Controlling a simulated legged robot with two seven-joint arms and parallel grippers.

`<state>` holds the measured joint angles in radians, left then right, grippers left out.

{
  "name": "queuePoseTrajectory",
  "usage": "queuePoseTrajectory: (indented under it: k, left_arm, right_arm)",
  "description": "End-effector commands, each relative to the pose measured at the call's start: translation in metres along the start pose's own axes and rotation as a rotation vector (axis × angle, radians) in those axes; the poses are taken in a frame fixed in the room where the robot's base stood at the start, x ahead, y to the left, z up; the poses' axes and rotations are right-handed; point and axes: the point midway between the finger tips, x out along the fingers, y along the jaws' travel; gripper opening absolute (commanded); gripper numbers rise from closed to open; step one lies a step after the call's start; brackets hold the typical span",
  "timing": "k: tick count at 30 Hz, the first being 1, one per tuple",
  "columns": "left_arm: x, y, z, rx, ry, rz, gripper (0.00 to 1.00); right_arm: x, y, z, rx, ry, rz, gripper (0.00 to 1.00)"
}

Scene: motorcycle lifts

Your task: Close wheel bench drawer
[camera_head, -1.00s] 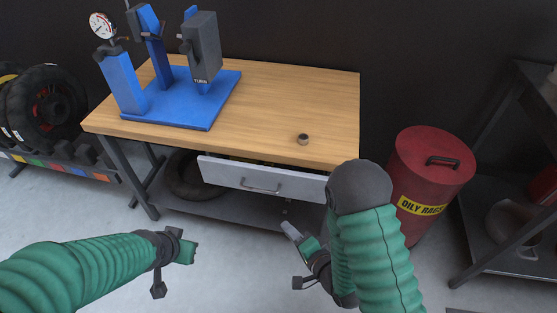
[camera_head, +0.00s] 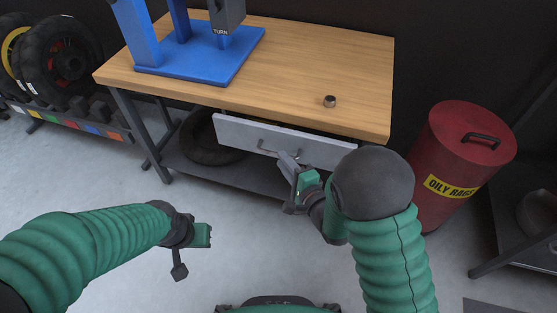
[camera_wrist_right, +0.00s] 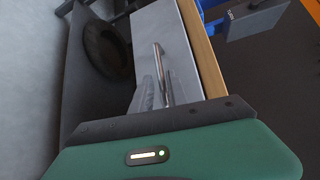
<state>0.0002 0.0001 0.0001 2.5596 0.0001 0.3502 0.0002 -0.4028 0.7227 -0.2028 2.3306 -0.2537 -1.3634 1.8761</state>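The wheel bench (camera_head: 300,65) has a wooden top. Its grey drawer front (camera_head: 240,133) sits under the front edge, a little out from it, with a narrow dark gap above. The metal drawer handle (camera_head: 265,149) is partly covered by my right gripper (camera_head: 286,160). In the right wrist view, the fingers (camera_wrist_right: 153,92) are at the handle (camera_wrist_right: 160,65), close together; whether they grip it or only touch it is unclear. My left gripper (camera_head: 208,236) is over the floor, away from the bench, its fingers too small to read.
A tire (camera_head: 205,140) lies on the lower shelf. A red oily-rags bin (camera_head: 455,160) stands right of the bench. Tires (camera_head: 65,60) stand on a rack at left. The front floor is clear.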

Motion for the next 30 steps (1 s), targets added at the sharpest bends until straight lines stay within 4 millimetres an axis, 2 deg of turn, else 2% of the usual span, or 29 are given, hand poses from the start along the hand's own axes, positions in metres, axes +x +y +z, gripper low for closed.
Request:
queuePoseTrajectory:
  k: [3, 8, 16, 20, 21, 30]
  left_arm:
    - [0.01, 0.0, 0.003, 0.0, 0.0, 0.0, 0.0]
    - [0.013, 0.0, 0.003, 0.001, 0.0, 0.0, 0.0]
    - [0.012, 0.0, 0.003, 0.001, 0.0, 0.0, 0.0]
    - [0.013, 0.0, 0.003, 0.0, 0.0, 0.0, 0.0]
    - [0.013, 0.0, 0.003, 0.0, 0.0, 0.0, 0.0]
    - [0.013, 0.0, 0.003, 0.001, 0.0, 0.0, 0.0]
  right_arm:
    - [0.023, 0.003, 0.0, -0.002, -0.001, -0.002, 0.2]
    - [0.038, 0.0, 0.0, 0.0, 0.001, -0.001, 0.2]
    - [0.039, 0.0, 0.0, 0.0, 0.001, 0.0, 0.18]
    - [0.039, 0.0, 0.0, 0.0, 0.001, 0.0, 0.01]
    - [0.039, 0.0, 0.0, 0.0, 0.001, 0.0, 0.0]
    - [0.039, 0.001, 0.0, 0.0, 0.001, 0.002, 0.0]
